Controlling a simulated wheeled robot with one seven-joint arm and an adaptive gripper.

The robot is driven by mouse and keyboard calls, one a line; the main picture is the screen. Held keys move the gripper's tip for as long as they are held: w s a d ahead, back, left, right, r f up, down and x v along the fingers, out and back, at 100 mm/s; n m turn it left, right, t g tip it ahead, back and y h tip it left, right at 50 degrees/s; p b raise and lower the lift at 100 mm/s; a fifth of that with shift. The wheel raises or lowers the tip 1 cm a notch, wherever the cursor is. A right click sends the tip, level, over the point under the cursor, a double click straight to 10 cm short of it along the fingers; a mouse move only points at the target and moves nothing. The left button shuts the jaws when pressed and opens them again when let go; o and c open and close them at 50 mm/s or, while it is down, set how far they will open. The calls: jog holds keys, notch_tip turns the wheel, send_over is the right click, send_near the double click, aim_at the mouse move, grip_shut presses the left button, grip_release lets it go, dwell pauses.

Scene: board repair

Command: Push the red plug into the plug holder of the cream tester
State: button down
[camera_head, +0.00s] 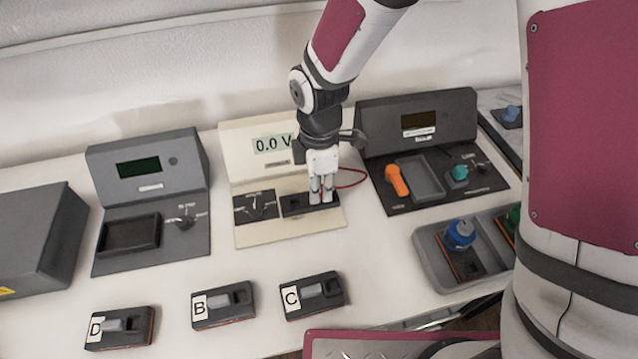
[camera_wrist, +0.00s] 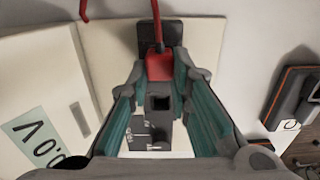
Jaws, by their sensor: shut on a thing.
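The cream tester (camera_head: 257,150) stands at the middle back, its display reading 0.0 V. Its black plug holder (camera_head: 292,204) lies on the cream base, right of a dial. My gripper (camera_head: 321,198) points down at the holder's right part and is shut on the red plug (camera_wrist: 158,68), which shows between the fingers in the wrist view. A red cable (camera_head: 352,178) runs from the plug. In the wrist view, a square opening (camera_wrist: 160,102) shows beside the plug, and dark holder (camera_wrist: 146,38) beyond it. The fingers hide the plug's lower end, so I cannot tell how deep it sits.
Dark testers stand left (camera_head: 148,166) and right (camera_head: 418,118); the right one has an orange handle (camera_head: 397,181). Black modules D (camera_head: 142,338), B (camera_head: 240,314) and C (camera_head: 330,298) lie in front. A grey tray (camera_head: 436,273) stands at right.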

jog(key=shift+f, duration=0.1)
jog(key=c, duration=1.1)
grip_release()
jog(key=shift+r+p, duration=1.25)
jog(key=shift+r, duration=0.45)
jog(key=shift+r+p, duration=2.05)
jog(key=shift+r, duration=0.75)
